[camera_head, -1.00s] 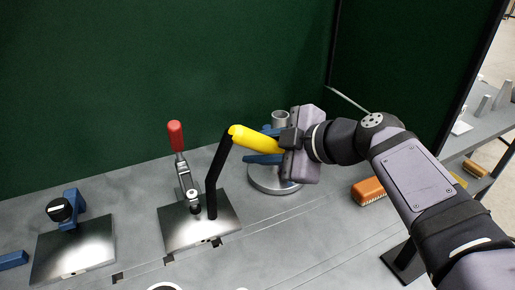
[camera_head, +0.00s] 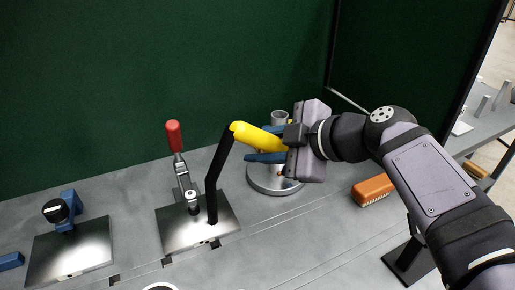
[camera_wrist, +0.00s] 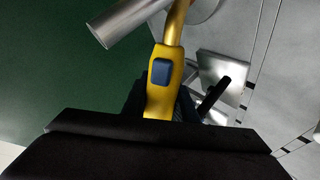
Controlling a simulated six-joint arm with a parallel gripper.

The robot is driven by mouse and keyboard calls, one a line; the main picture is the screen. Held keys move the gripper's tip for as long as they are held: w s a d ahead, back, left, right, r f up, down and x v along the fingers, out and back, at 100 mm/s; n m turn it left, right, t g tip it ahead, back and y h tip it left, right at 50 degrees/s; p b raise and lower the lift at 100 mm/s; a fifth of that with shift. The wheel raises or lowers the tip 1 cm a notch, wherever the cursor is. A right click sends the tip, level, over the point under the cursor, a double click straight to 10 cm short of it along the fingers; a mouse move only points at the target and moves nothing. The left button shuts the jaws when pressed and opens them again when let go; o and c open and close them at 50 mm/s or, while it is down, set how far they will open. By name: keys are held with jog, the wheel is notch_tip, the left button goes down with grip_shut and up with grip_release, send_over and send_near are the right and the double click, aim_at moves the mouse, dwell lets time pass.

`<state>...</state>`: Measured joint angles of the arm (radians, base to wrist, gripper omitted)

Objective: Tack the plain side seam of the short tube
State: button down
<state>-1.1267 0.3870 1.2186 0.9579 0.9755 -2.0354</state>
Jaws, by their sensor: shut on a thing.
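My gripper (camera_head: 292,136) is shut on a yellow torch-like tool (camera_head: 255,137). In the wrist view its yellow handle (camera_wrist: 160,88) has a blue button, and a gold neck runs up from it. The short tube (camera_head: 280,116) is silver and stands above a round base (camera_head: 272,183), just behind my gripper. In the wrist view the tube (camera_wrist: 125,22) lies left of the gold neck. Whether neck and tube touch, I cannot tell. A black bent rod (camera_head: 215,180) meets the tool's left end in the head view; whether they are joined is unclear. The tube's side seam cannot be made out.
A metal plate with a red-handled clamp (camera_head: 174,136) stands left of my gripper. Another plate (camera_head: 68,252) with a blue fixture is at far left. An orange brush (camera_head: 373,190) lies to the right. A green wall (camera_head: 150,70) closes the back. The front middle of the bench is mostly clear.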

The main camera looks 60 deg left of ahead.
aim_at(273, 139)
jog(key=shift+d+r+b, duration=0.3)
jog(key=shift+d+r, duration=1.2)
jog(key=shift+r, duration=0.15)
jog(key=shift+r, duration=0.15)
